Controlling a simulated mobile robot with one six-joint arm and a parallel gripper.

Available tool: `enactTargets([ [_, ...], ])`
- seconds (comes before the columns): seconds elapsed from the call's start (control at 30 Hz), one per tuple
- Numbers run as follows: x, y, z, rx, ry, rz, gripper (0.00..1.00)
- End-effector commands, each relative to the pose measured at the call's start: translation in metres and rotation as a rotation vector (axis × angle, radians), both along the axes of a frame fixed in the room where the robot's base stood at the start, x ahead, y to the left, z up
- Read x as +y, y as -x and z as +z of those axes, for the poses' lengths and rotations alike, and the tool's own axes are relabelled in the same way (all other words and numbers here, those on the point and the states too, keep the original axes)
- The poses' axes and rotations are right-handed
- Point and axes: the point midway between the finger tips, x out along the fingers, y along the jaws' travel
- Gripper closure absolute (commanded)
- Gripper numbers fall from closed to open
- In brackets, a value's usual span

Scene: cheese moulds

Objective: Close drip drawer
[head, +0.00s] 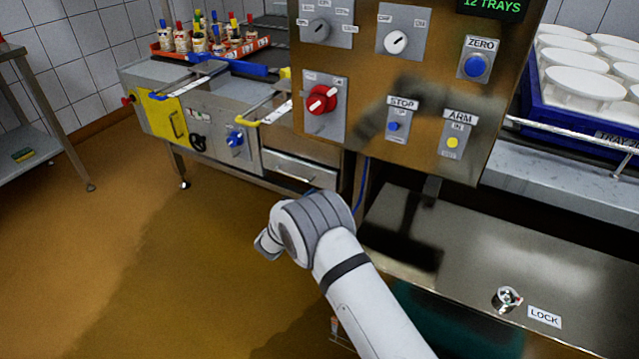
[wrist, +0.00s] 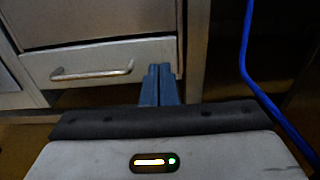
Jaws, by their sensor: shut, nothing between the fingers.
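The drip drawer (wrist: 105,57) shows in the wrist view as a pale grey front with a bar handle (wrist: 92,72) on its left half. The same drawer front (head: 316,176) shows low in the cabinet in the head view, partly behind my arm. I cannot tell for sure how far it stands out. My gripper (wrist: 160,68) has its blue fingers together and empty. Its tips overlap the lower right part of the drawer front, right of the handle. I cannot tell whether they touch it. In the head view my arm hides the fingers.
A blue cable (wrist: 246,70) hangs right of the gripper. The brown control panel (head: 362,85) with switches and buttons stands above. A steel bench (head: 460,245) with a LOCK label is at the right. A metal shelf (head: 30,145) stands far left. The floor (head: 130,235) on the left is clear.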

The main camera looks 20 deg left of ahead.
Motion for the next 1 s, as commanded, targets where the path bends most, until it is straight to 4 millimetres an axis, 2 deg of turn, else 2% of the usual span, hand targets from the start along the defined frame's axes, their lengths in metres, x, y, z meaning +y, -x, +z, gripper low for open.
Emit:
enactTargets([
  [0.03, 0.003, 0.012, 0.003, 0.001, 0.001, 0.003, 1.0],
  [0.2, 0.004, 0.038, 0.002, 0.0, 0.0, 0.001, 1.0],
  [0.37, 0.004, 0.048, 0.001, 0.001, 0.013, 0.0, 1.0],
  [0.47, 0.005, 0.05, 0.001, 0.008, 0.091, -0.001, 1.0],
  [0.57, 0.007, 0.049, 0.002, 0.022, 0.259, -0.001, 1.0],
  [1.0, 0.016, 0.048, 0.002, 0.114, 1.271, 0.0, 1.0],
])
